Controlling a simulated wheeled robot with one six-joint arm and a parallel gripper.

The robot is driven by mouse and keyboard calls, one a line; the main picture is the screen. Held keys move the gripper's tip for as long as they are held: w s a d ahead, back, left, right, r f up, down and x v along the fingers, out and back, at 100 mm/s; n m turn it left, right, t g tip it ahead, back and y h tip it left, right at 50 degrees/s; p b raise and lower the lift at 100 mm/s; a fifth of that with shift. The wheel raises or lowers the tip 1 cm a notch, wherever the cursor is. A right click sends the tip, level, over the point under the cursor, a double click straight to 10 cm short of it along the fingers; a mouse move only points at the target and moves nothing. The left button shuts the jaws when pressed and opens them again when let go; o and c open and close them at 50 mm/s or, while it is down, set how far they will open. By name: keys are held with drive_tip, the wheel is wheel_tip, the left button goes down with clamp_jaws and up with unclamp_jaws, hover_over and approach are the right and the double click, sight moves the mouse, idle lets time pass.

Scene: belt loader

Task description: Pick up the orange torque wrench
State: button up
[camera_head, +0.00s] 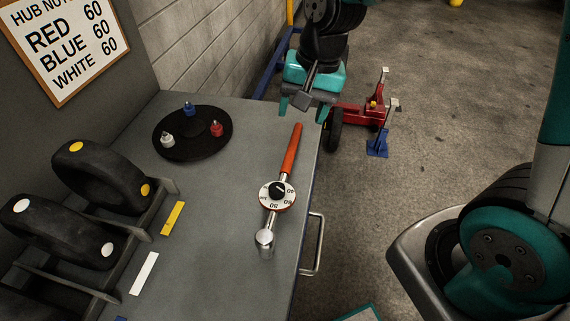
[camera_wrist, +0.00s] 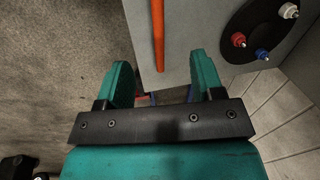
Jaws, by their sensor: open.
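The torque wrench (camera_head: 277,191) lies on the grey bench top, near its right edge. It has an orange handle (camera_head: 291,149) pointing to the back, a round dial (camera_head: 277,195) with numbers, and a silver head (camera_head: 265,239) toward the front. My gripper (camera_head: 302,109) is open and empty, above the bench's back right edge, just beyond the handle's end. In the wrist view the orange handle (camera_wrist: 158,35) runs down between the two teal fingers of my gripper (camera_wrist: 162,75), apart from both; the dial and head are out of that view.
A dark round tray (camera_head: 185,151) holds blue, red and white pieces at the back left. Two black wheels (camera_head: 75,232) stand in a rack at left, beside yellow (camera_head: 173,218) and white (camera_head: 144,274) strips. A red jack (camera_head: 358,114) and blue stand (camera_head: 378,144) are on the floor.

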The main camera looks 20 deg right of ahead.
sight(288, 160)
drive_tip(key=shift+m+h, duration=0.3)
drive_tip(key=shift+m, duration=0.6)
drive_tip(key=w+f, duration=0.1)
drive_tip(key=f, duration=0.3)
drive_tip(key=w+f, duration=0.1)
drive_tip(key=f, duration=0.3)
drive_tip(key=w+f+p, duration=0.1)
drive_tip(key=f, duration=0.4)
drive_tip(key=shift+a, duration=0.15)
drive_tip(key=shift+w+a+f+p, duration=0.1)
drive_tip(key=shift+a+f+p, duration=0.15)
drive_tip(key=shift+f, duration=0.7)
drive_tip(key=shift+w+a+f+p, duration=0.1)
drive_tip(key=shift+f+p, duration=0.1)
drive_tip(key=shift+f, duration=0.75)
drive_tip(key=shift+w+a+f+p, duration=0.1)
drive_tip(key=shift+a+f+p, duration=0.15)
drive_tip(key=shift+f, duration=0.7)
clamp_jaws()
